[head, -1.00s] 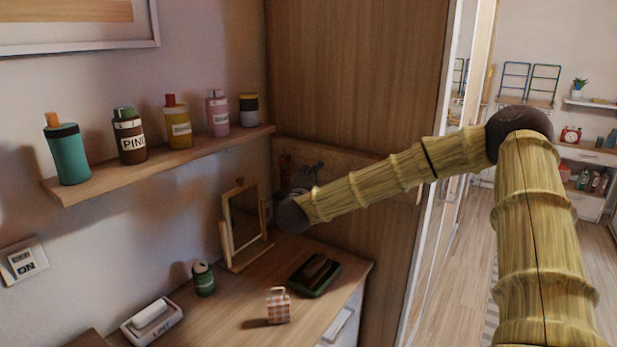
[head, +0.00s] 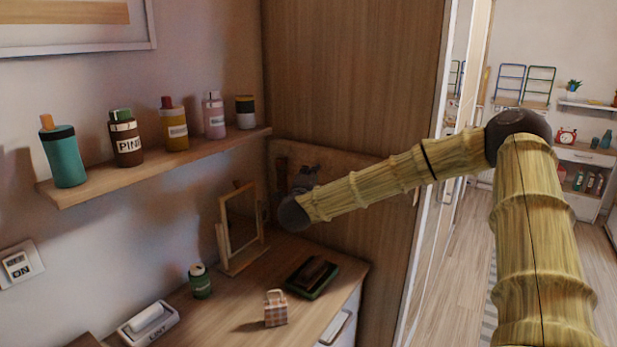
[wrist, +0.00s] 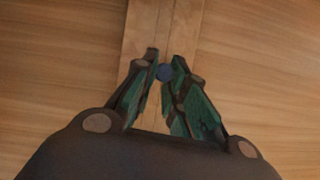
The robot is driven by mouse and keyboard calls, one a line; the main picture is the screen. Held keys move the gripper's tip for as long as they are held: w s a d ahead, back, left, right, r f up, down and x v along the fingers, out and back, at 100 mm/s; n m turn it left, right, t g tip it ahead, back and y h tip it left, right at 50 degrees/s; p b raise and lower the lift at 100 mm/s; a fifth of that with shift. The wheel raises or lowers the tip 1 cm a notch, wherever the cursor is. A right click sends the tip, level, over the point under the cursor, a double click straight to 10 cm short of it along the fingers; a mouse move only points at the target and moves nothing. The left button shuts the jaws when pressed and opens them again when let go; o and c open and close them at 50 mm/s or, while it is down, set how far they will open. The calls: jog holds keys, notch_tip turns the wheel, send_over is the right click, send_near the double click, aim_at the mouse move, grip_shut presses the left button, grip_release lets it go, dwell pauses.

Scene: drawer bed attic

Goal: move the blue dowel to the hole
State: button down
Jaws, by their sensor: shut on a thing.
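In the wrist view, my gripper (wrist: 164,62) is shut on the blue dowel (wrist: 165,73). Only a small round dark-blue end of the dowel shows between the green and brown fingers. Beyond the fingertips is a paler wooden strip (wrist: 185,25) with a lengthwise line, on a wood-grained surface. I cannot tell whether the dowel touches it. No hole can be made out in either view. In the head view, my arm reaches left to the dark joint above the desk, and the fingers and dowel cannot be made out.
A framed mirror (head: 241,222), green can (head: 200,282), checked box (head: 275,308), dark tray (head: 330,284) and lint-roller holder (head: 148,326) stand on the desk (head: 236,302). A shelf (head: 160,168) with several bottles is on the left wall. Open floor (head: 455,250) lies right.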

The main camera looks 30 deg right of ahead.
jog(key=shift+w+d, duration=0.25)
jog(key=shift+d, duration=0.4)
jog(key=shift+w+d, duration=0.25)
jog(key=shift+d, duration=0.35)
jog(key=c, duration=1.4)
grip_release()
jog(key=shift+o, duration=0.2)
jog(key=v, duration=1.2)
